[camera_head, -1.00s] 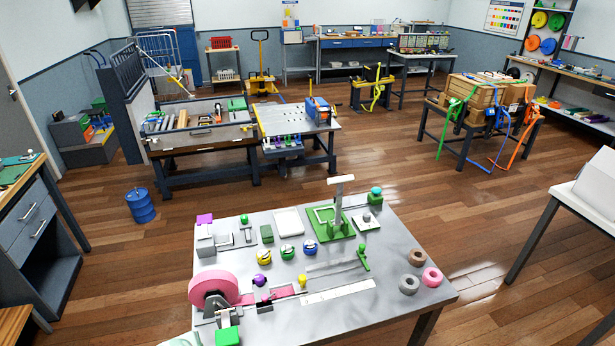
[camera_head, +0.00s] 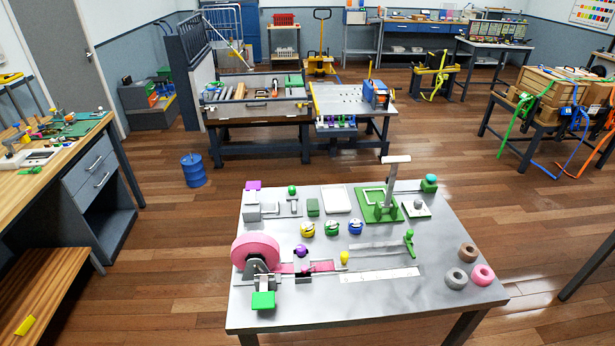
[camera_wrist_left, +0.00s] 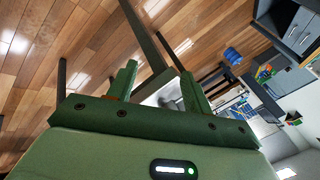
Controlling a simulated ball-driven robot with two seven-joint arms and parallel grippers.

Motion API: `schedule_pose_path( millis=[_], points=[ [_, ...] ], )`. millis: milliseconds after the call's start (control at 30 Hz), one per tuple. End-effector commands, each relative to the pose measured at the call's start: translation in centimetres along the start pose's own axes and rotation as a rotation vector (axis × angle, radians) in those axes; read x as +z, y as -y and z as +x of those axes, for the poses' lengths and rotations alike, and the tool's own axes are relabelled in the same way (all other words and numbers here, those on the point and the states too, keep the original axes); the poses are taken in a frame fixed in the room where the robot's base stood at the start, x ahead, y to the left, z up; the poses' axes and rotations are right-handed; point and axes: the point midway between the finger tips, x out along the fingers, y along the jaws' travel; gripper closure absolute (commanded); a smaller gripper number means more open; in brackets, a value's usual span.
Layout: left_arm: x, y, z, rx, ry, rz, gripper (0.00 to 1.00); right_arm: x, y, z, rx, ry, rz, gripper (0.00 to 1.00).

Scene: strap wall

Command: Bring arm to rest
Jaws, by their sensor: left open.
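My left gripper (camera_wrist_left: 159,78) shows in the left wrist view as a green body with two upright green fingers. The fingers are spread apart, and I see nothing held between them. Beyond them are a dark table leg, a small part of a pale surface and the wooden floor. Neither of my arms shows in the head view. My right gripper is in neither view.
A steel table (camera_head: 300,318) with a pink strap roll (camera_head: 255,252) and a green-based lever fixture (camera_head: 378,208) stands ahead. A wooden-topped bench (camera_head: 75,152) is at left. A blue drum (camera_head: 193,171) stands on open floor (camera_head: 165,235) between them.

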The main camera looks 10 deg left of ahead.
Motion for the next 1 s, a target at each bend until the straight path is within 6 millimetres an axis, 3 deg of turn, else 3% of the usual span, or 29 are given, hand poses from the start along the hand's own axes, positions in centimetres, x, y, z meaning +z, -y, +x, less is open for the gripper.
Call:
schedule_pose_path(
  millis=[33,167,300,400,500,600,700,1000],
  points=[
    [1.1,-2.2,2.9,0.035,0.013,-0.006,0.50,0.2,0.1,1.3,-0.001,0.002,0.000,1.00],
    [5.2,-9.0,10.0,0.142,0.046,-0.048,0.50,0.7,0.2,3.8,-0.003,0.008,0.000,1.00],
    [12.0,-17.6,16.8,0.264,0.106,-0.125,0.50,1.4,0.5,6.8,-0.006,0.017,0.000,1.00],
    [17.3,-22.7,19.7,0.327,0.157,-0.189,0.50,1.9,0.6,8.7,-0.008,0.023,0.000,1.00],
    [21.8,-26.4,21.0,0.366,0.203,-0.245,0.50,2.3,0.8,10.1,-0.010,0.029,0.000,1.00],
    [24.7,-28.4,21.2,0.385,0.235,-0.283,0.50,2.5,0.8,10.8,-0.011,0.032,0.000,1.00],
    [26.1,-29.2,21.1,0.391,0.249,-0.302,0.50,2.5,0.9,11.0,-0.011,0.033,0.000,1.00],
    [26.2,-29.3,21.1,0.392,0.251,-0.304,0.50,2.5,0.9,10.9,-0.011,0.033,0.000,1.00]
  ],
)
